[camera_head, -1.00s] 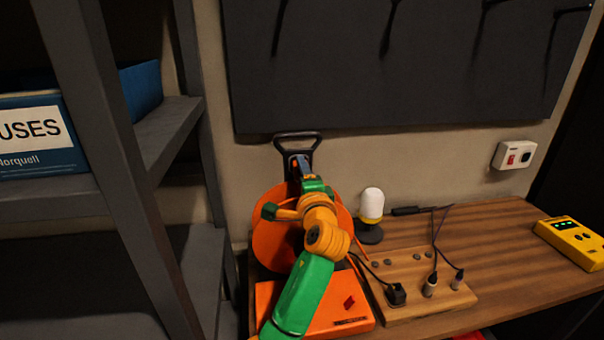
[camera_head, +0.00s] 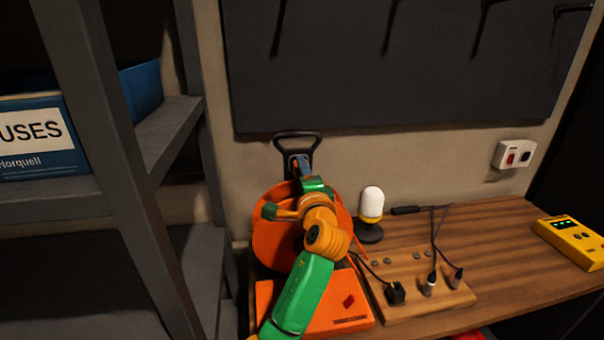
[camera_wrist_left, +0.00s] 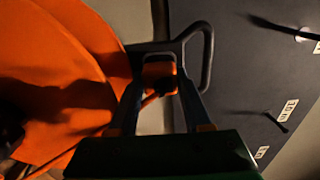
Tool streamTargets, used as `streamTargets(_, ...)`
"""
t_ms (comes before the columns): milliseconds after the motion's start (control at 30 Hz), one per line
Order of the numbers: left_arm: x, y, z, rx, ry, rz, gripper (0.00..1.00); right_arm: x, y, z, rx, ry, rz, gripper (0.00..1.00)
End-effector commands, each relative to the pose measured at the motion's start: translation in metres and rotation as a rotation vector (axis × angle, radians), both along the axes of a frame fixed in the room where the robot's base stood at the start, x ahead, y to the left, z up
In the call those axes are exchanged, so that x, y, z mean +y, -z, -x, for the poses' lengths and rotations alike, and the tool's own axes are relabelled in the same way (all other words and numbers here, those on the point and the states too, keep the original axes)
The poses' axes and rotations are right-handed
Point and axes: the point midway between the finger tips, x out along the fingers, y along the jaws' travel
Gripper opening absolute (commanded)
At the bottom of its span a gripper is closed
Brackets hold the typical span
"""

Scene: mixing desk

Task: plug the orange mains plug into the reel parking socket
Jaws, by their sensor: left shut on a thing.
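The orange reel (camera_head: 275,240) stands at the back left of the desk, with a dark loop handle (camera_head: 298,137) on top. It also fills the left of the left wrist view (camera_wrist_left: 60,80). My left gripper (camera_head: 301,165) is up by the handle, in front of the reel's upper part. In the left wrist view, my left gripper (camera_wrist_left: 160,88) is shut on the orange mains plug (camera_wrist_left: 158,70), with the handle's loop just behind. I cannot make out the parking socket; my arm covers part of the reel. My right gripper is out of view.
An orange box (camera_head: 335,312) with a red switch lies in front of the reel. A wooden socket board (camera_head: 410,300) with plugs stands to its right, a white-and-yellow lamp (camera_head: 371,205) behind. A yellow meter (camera_head: 572,240) is at the far right. Grey shelving (camera_head: 130,190) stands left.

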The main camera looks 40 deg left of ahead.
Motion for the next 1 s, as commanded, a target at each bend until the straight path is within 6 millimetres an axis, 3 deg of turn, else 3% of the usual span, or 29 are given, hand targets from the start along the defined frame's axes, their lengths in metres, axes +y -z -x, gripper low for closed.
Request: streamTargets(1000, 0.0056, -0.0003, -0.0051, 0.000, 0.000, -0.001, 0.00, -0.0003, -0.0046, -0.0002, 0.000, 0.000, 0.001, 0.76)
